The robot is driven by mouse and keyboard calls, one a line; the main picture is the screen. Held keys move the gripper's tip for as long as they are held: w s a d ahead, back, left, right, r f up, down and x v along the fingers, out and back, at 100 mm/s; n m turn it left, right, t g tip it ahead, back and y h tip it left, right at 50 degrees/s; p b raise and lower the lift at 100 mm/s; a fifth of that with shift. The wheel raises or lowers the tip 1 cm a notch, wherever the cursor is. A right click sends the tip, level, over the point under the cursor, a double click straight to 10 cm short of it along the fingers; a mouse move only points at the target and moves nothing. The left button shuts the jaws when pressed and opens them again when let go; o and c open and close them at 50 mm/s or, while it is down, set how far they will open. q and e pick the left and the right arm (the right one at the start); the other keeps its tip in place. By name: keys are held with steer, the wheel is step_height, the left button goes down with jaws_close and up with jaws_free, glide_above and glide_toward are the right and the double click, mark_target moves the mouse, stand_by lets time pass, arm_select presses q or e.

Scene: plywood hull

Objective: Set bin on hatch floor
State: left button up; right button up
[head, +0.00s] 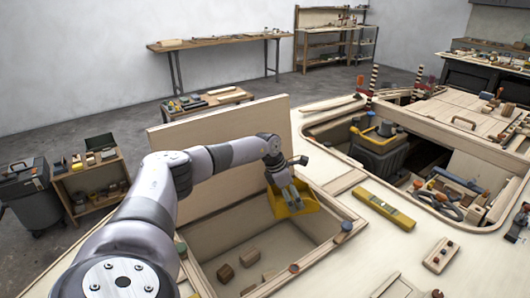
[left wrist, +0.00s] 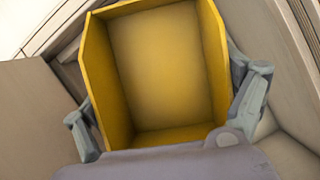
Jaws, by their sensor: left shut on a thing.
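The yellow bin (head: 298,203) hangs from my left gripper (head: 288,194) at the far right corner of the open hatch. In the left wrist view the bin (left wrist: 165,65) is empty, and the gripper's grey fingers (left wrist: 165,112) stand at its two opposite sides. The bin looks tilted in the head view. The hatch floor (head: 212,266) lies below and to the left of it, partly hidden by my arm. I cannot tell whether the bin touches the hatch wall. My right gripper is not in view.
Several wooden blocks (head: 250,257) lie on the hatch floor. A raised plywood lid (head: 225,130) stands behind the hatch. A yellow level (head: 385,210) lies on the deck to the right. A second opening holds a dark yellow-topped case (head: 378,150).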

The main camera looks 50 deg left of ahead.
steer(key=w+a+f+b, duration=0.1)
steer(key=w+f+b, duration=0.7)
steer(key=b, duration=0.6)
arm_select(q)
step_height(320, 180, down, 20)
steer(key=shift+f+b, duration=0.1)
steer(key=shift+b, duration=0.2)
step_height(320, 180, down, 4)
steer(key=shift+s+d+b, duration=0.1)
steer(key=shift+b, duration=0.35)
steer(key=shift+f, duration=0.25)
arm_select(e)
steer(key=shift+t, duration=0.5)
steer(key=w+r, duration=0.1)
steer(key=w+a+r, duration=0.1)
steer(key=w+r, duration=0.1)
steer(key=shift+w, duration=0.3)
arm_select(q)
steer(key=o, duration=0.9)
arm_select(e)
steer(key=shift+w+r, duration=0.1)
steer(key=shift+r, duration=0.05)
